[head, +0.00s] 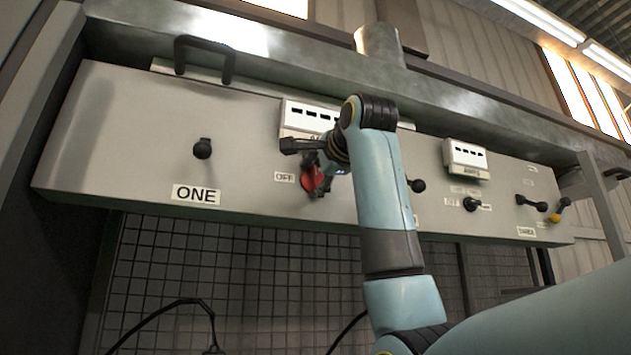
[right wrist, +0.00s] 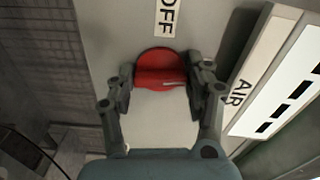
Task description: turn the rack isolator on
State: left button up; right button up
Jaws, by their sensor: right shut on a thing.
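The rack isolator is a red rotary knob (head: 312,179) on the grey panel, just right of an "OFF" label (head: 284,177). In the right wrist view the red knob (right wrist: 160,70) sits between my right gripper's fingers, with the "OFF" label (right wrist: 167,17) above it. My right gripper (head: 322,174) is shut on the knob, one finger on each side (right wrist: 159,85). The arm and gripper hide part of the knob and the panel to its right in the head view. My left gripper is in neither view.
A black handle (head: 204,46) stands above. A mesh screen (head: 170,270) and black cables lie below.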

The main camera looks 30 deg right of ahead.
jog(key=shift+m, duration=0.7)
jog(key=o, duration=1.2)
jog(key=v, duration=1.2)
jog(key=shift+f, duration=0.1)
